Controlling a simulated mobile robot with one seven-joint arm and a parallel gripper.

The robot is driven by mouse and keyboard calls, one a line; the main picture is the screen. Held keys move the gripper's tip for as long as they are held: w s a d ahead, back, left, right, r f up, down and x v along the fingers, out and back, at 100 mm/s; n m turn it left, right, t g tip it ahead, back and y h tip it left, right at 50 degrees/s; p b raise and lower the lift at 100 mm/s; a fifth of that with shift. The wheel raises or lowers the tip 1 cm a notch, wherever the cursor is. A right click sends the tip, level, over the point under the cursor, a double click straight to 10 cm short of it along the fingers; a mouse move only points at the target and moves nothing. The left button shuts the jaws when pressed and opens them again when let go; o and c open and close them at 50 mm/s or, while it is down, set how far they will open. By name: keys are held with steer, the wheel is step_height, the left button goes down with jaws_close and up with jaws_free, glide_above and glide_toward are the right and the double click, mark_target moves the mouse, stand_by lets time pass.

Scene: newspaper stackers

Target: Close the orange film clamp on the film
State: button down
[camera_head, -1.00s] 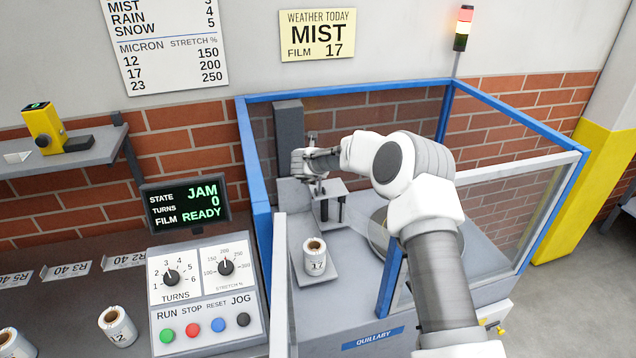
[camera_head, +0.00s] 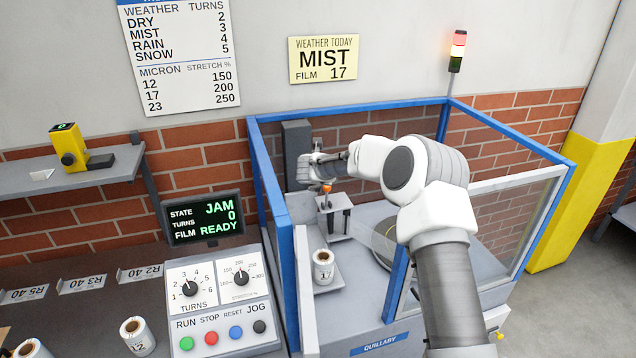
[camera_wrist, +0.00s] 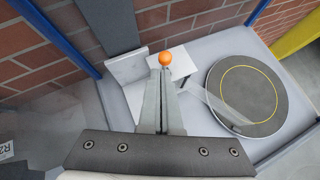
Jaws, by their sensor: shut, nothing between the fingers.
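The orange knob of the film clamp (camera_head: 327,188) shows at the top of the small grey stand inside the blue-framed wrapper. In the wrist view the orange knob (camera_wrist: 165,58) is a round ball just beyond my fingertips. My gripper (camera_head: 324,180) is shut and empty, close above or beside the knob; I cannot tell whether they touch. The fingers (camera_wrist: 160,76) hide the clamp's lower part in the wrist view. The clear film (camera_wrist: 215,105) runs as a translucent strip from near the stand toward the round turntable (camera_wrist: 218,88). Whether the clamp is closed is hidden.
The wrapper's blue frame (camera_head: 284,215) and clear panel (camera_head: 500,228) surround the work area. A grey column (camera_head: 298,140) stands behind my gripper. A labelled roll (camera_head: 323,265) stands on a plate in front. The display (camera_head: 202,219) reads JAM, 0 turns, film READY.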

steer(key=shift+v, duration=0.8)
steer(key=shift+w+r, duration=0.1)
steer(key=shift+w, duration=0.05)
